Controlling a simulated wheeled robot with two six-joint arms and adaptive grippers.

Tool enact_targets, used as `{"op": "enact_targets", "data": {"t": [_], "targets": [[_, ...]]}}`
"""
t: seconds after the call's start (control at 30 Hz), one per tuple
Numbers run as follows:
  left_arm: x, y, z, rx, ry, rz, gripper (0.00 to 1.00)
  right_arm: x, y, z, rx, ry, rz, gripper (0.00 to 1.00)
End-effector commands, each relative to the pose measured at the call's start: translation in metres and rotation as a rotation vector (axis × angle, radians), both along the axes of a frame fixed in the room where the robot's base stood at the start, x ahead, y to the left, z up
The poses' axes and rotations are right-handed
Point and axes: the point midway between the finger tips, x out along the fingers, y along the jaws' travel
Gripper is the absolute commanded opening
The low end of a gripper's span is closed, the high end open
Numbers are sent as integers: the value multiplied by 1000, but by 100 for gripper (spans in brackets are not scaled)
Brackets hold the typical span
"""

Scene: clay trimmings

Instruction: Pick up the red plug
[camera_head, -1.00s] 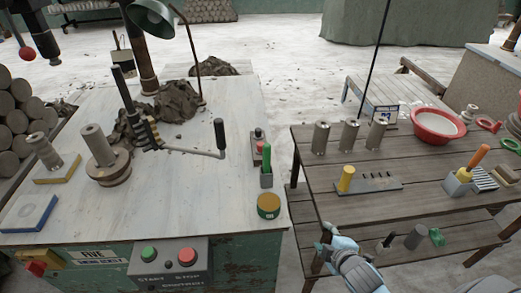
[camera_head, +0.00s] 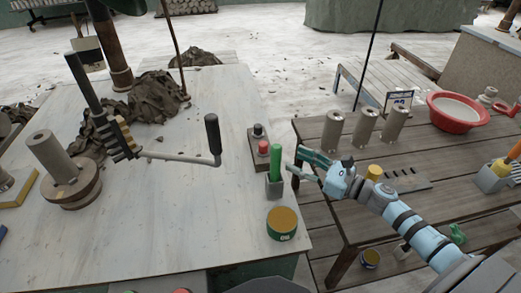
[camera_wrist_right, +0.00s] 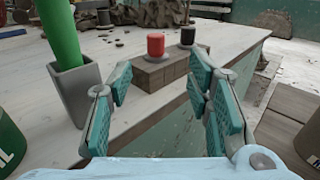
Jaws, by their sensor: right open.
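The red plug (camera_head: 263,147) is a small red cylinder standing in a brown block (camera_head: 256,156) near the right edge of the pale table. A black plug (camera_head: 258,130) stands beside it in the same block. In the right wrist view the red plug (camera_wrist_right: 155,44) is upright in the block (camera_wrist_right: 160,72), ahead of my fingers and between them in the picture. My right gripper (camera_head: 294,160) is open and empty, just right of the block and apart from the plug. My left gripper is not in view.
A green stick (camera_head: 276,158) stands in a grey holder (camera_head: 274,186) close to my right gripper. A round tin (camera_head: 281,223) sits nearer on the pale table (camera_head: 175,215). A crank handle (camera_head: 212,135) rises left of the block. The slatted table (camera_head: 345,225) lies to the right.

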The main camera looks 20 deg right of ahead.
Motion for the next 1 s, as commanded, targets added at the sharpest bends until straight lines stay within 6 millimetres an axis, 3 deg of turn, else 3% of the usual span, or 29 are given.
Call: {"op": "enact_targets", "data": {"t": [0.13,0.5,0.6,0.8,1.0], "targets": [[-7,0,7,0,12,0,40,37,24,5,11,-6,5,46],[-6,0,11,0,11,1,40,92,56,3,7,-4,4,46],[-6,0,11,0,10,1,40,102,62,2,5,-1,4,46],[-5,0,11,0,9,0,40,103,63,1,3,-1,4,46],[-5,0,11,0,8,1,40,102,62,1,3,-1,3,15]]}}
